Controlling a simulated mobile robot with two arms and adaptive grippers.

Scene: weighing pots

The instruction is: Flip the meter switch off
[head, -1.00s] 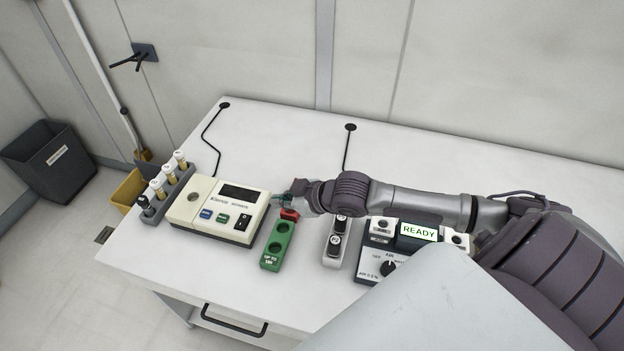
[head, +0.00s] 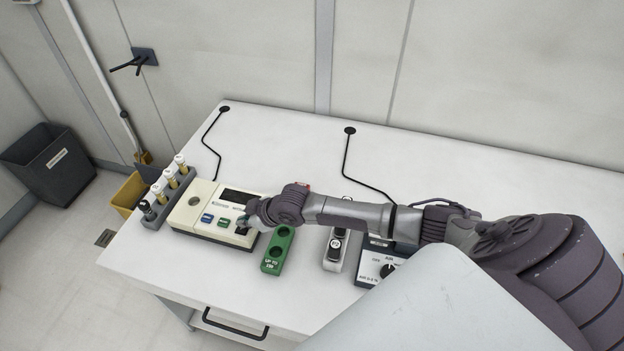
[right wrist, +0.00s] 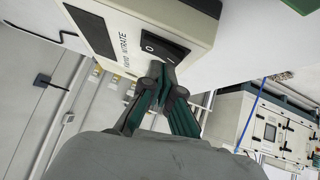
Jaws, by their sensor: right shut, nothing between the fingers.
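The cream meter (head: 190,212) stands on the table's left part, with a dark display, a blue button and a green button. It fills the top of the right wrist view (right wrist: 185,22). Its black rocker switch (right wrist: 165,47), marked O and I, shows in the right wrist view; my gripper mostly hides it in the head view. My right gripper (head: 241,225) is shut and empty over the meter's front right corner. In the right wrist view its fingertips (right wrist: 162,74) are right at the switch's edge; I cannot tell whether they touch it.
A grey rack of vials (head: 168,198) stands left of the meter. A green two-hole block (head: 277,250) and a pale block with dark knobs (head: 337,248) stand to its right. A dial box (head: 375,268) is partly behind my arm.

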